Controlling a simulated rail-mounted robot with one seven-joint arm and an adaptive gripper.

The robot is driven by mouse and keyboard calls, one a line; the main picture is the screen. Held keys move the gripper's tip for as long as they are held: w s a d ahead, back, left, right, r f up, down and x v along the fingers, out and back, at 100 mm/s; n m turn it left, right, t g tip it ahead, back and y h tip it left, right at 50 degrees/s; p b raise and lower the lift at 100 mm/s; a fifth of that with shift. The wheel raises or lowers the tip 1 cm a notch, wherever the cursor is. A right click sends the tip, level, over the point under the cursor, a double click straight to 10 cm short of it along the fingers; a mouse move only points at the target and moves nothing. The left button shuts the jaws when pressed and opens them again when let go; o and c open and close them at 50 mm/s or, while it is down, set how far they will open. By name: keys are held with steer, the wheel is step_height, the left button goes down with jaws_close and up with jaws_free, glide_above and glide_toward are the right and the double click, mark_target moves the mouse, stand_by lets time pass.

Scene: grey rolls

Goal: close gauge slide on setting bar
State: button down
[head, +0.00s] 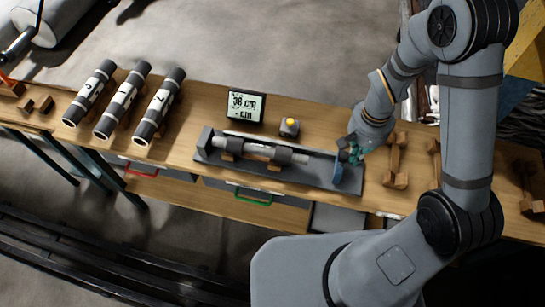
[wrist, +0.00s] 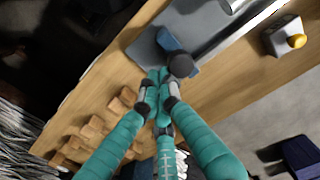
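The gauge (head: 318,178) is a dark grey bed on the bench with an upright end at its left. The setting bar (head: 258,149), grey with dark bands, lies along it on small wooden blocks. The blue gauge slide (head: 349,179) stands at the bed's right end, with a gap between it and the bar. In the wrist view the slide (wrist: 170,40) has a dark round knob (wrist: 181,65). My gripper (head: 351,153) is at the slide's right side. Its teal fingers (wrist: 159,76) are together beside the knob; whether they touch it is unclear.
A display (head: 246,106) reading 38 cm and a box with a yellow button (head: 290,126) stand behind the gauge. Three banded rolls (head: 122,99) lie at the left. Wooden cradles (head: 395,160) stand right of the gauge, close to my arm. Drawers with coloured handles are below the bench top.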

steer(key=w+a+b, duration=0.1)
steer(key=w+a, duration=0.2)
steer(key=a, duration=0.6)
steer(key=shift+a, duration=0.15)
stand_by(1.4)
steer(key=shift+s+d, duration=0.1)
steer(key=shift+d, duration=0.1)
stand_by(0.6)
steer(key=shift+s+d+b, duration=0.25)
steer(key=shift+d+b, duration=0.2)
steer(key=shift+d, duration=0.35)
step_height(320, 180, up, 8)
steer(key=p, duration=0.6)
